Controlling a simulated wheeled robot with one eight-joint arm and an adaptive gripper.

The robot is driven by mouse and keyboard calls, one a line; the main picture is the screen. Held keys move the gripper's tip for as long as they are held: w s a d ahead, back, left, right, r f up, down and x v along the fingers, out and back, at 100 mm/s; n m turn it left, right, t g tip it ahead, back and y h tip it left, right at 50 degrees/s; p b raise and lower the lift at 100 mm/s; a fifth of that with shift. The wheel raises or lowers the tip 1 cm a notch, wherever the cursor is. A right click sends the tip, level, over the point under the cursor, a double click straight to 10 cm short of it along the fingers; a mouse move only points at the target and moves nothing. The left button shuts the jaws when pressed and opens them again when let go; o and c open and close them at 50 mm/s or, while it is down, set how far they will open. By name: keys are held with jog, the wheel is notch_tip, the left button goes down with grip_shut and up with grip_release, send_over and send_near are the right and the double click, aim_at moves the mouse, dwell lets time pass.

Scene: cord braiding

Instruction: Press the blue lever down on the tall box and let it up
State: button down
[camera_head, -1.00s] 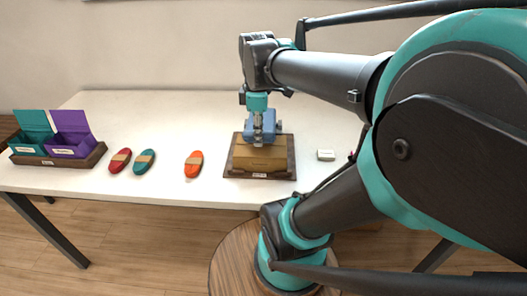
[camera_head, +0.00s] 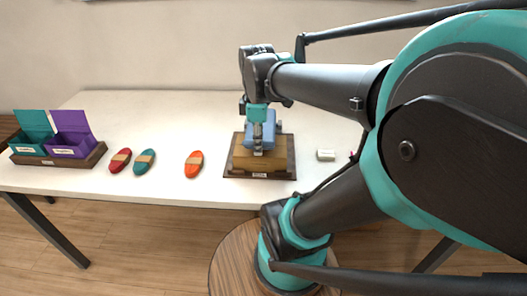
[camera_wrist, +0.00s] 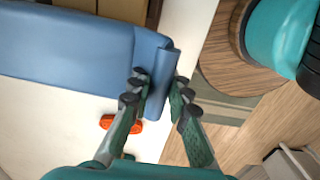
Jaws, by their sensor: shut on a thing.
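The tall box (camera_head: 243,162) is tan and stands on a dark wooden base at the middle of the table. The blue lever (camera_head: 270,131) is at its top, partly covered by my gripper in the head view. In the wrist view the lever is a wide blue body (camera_wrist: 60,45) ending in a rounded bar. My gripper (camera_head: 258,148) points down over the box. Its fingers (camera_wrist: 160,92) are on both sides of the blue bar, shut on it. The lever's exact tilt is hard to judge.
A red shuttle-like piece (camera_head: 120,161), a teal one (camera_head: 144,162) and an orange one (camera_head: 193,164) lie left of the box. A wooden tray (camera_head: 90,159) with teal and purple bins stands far left. A small white block (camera_head: 326,155) lies right of the box.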

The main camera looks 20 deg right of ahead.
jog(key=c, duration=2.3)
grip_release()
jog(key=shift+w+f, duration=0.1)
jog(key=shift+f, duration=0.1)
jog(key=shift+o, duration=0.9)
jog(key=shift+f, duration=0.5)
jog(key=shift+d, duration=0.1)
jog(key=o, duration=1.8)
